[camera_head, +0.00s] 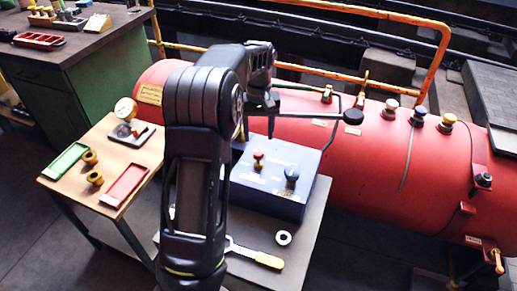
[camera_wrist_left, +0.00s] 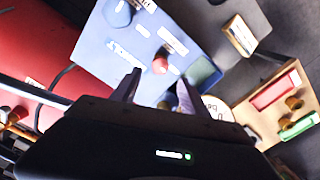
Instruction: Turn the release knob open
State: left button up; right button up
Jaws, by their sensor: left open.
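A blue control box (camera_head: 262,199) stands on a grey stand in the head view. A red knob (camera_head: 258,160) and a dark blue knob (camera_head: 292,174) rise from its top. In the left wrist view the red knob (camera_wrist_left: 160,64) lies just ahead of the fingers, and the blue knob (camera_wrist_left: 118,12) is farther off at the top. I cannot read the labels, so I cannot tell which is the release knob. My left gripper (camera_wrist_left: 157,92) is open and empty above the box, apart from both knobs. In the head view my left arm hides part of the box.
A red tank (camera_head: 390,150) with several valves and an orange rail lies behind the box. A wrench (camera_head: 268,260) and a washer (camera_head: 283,238) lie on the stand's front. A wooden side table (camera_head: 73,198) at left holds a gauge, brass fittings and red and green trays.

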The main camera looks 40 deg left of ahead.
aim_at(258, 151)
pick_arm(q)
notch_tip(258, 151, down, 7)
jog(key=shift+f, duration=0.2)
dwell(0.3)
grip_shut()
dwell(0.4)
